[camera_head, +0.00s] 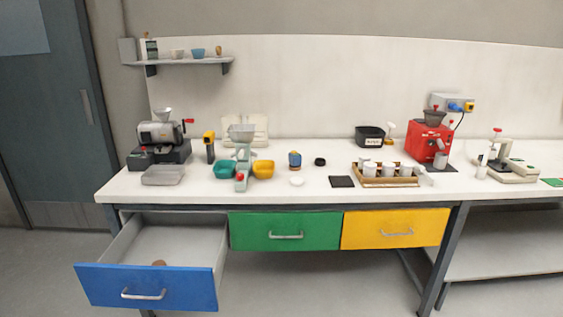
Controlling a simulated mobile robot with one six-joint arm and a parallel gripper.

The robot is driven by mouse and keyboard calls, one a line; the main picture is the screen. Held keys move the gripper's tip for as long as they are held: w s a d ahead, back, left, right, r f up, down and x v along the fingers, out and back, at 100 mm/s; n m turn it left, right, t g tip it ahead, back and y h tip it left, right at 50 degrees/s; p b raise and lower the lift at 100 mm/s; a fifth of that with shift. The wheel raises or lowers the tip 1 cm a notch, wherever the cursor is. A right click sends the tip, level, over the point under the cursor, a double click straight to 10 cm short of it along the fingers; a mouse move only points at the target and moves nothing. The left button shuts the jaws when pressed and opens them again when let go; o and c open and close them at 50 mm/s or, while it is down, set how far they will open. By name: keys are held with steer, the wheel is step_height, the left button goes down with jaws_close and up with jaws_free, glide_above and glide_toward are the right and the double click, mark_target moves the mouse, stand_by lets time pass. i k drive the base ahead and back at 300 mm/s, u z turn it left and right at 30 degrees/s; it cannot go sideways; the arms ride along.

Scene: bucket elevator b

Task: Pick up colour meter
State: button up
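No thing is clearly marked as the colour meter. An upright yellow and black handheld device (209,147) stands on the left part of the white bench, right of the grey grinder; it may be the colour meter, but it is too small to be sure. My gripper is not in view.
Near the device are a grey grinder (160,131), a grey tray (163,175), a teal bowl (225,170) and a yellow bowl (263,170). Below, a blue-fronted drawer (146,287) is pulled out, with a small brown thing (158,263) inside. Green (285,229) and yellow (395,226) drawers are shut.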

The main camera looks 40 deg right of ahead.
mark_target(294, 160)
steer(key=z, duration=1.35)
steer(key=k, duration=0.1)
steer(key=u, duration=2.4)
steer(key=i, duration=1.25)
steer(key=u, duration=1.55)
steer(key=k, duration=0.15)
steer(key=z, duration=3.65)
